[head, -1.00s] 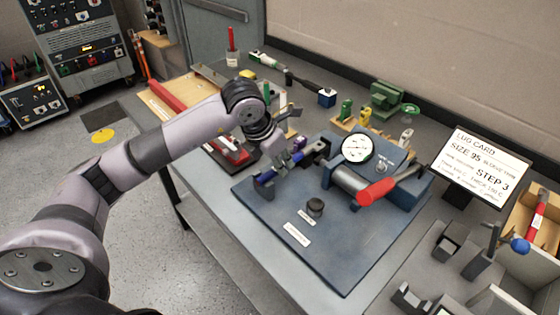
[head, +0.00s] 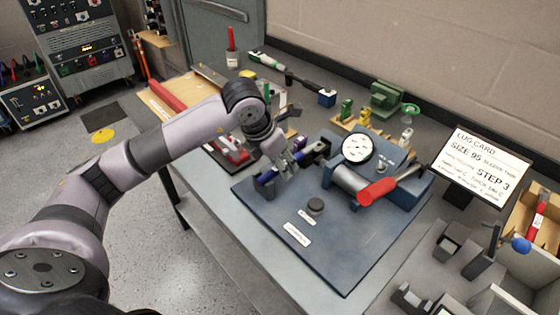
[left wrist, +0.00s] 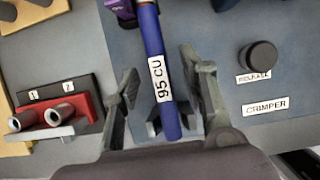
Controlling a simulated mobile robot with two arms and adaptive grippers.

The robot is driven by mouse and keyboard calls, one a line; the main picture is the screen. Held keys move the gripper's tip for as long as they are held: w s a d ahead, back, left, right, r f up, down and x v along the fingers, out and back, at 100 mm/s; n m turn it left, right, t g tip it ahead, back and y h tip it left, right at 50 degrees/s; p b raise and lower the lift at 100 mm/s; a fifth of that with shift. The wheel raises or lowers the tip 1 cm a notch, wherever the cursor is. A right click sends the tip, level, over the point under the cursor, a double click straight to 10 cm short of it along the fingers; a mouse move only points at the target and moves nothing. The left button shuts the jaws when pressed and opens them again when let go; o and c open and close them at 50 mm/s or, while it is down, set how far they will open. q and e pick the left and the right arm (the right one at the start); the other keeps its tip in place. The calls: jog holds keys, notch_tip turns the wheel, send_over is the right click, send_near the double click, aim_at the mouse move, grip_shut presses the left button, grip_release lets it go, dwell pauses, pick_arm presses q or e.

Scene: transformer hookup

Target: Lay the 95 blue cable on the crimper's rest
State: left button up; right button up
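The blue cable (head: 267,179), labelled 95 CU in the left wrist view (left wrist: 158,62), lies over the blue crimper's base plate (head: 335,245). Its near end is by a small dark blue rest block (head: 263,190), and it runs toward the crimper's head. Full contact with the rest is hard to make out. My left gripper (head: 285,168) is above the cable. In the left wrist view its fingers (left wrist: 162,95) stand apart on both sides of the cable, with gaps. My right gripper is out of view.
The crimper has a round gauge (head: 357,149), a red handle (head: 376,192) and a black release knob (head: 315,206). A red lug stand (left wrist: 62,118) is left of the plate. A lug card (head: 485,165) stands at the right. The plate's front is clear.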

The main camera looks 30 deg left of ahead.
pick_arm(q)
jog(key=shift+r+p, duration=1.9)
jog(key=shift+r, duration=1.6)
jog(key=shift+f, duration=0.1)
